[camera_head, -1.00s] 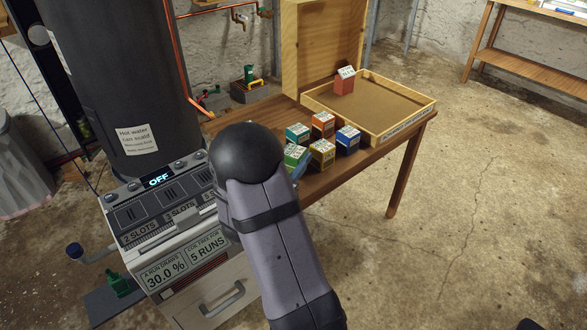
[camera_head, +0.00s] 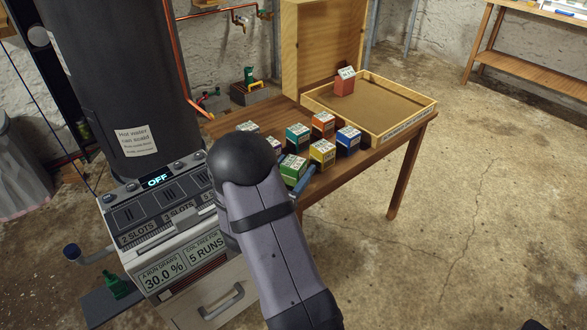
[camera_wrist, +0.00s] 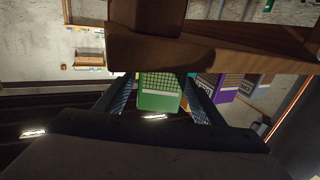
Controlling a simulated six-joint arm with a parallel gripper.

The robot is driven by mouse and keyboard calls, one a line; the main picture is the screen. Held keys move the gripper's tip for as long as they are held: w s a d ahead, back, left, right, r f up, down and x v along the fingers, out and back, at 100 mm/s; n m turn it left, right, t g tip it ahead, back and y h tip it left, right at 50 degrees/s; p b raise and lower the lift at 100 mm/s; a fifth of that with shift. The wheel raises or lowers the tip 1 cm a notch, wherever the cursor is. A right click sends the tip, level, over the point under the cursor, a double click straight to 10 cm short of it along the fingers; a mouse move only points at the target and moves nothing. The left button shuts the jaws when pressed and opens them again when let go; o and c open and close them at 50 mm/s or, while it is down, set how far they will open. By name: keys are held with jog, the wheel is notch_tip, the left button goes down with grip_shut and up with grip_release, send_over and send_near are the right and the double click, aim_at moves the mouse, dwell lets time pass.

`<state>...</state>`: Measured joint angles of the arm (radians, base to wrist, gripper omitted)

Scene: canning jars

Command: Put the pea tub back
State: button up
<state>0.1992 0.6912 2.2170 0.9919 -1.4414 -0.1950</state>
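The green tub (camera_head: 293,170), the likely pea tub, stands on the wooden table near its front edge, beside a yellow tub. Its label is too small to read. It also shows in the wrist view as a green tub (camera_wrist: 160,93) between my fingers. My gripper (camera_wrist: 158,88) looks open, with narrow gaps between each finger and the tub. In the head view my dark arm hides most of the gripper; a blue finger part shows just below the green tub.
Teal (camera_head: 297,137), orange (camera_head: 322,124), blue (camera_head: 348,140) and yellow (camera_head: 322,154) tubs stand close around. A red tub (camera_head: 344,84) sits in a mostly empty wooden tray (camera_head: 425,108). A machine reading OFF (camera_head: 158,180) stands left. Purple tubs (camera_wrist: 207,84) show in the wrist view.

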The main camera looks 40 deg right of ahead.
jog(key=shift+r, duration=0.1)
jog(key=shift+r, duration=0.2)
jog(key=shift+s+a+f, duration=0.1)
jog(key=shift+a, duration=0.25)
jog(key=p+v, duration=0.1)
jog(key=v, duration=1)
jog(key=shift+s+a+f, duration=0.1)
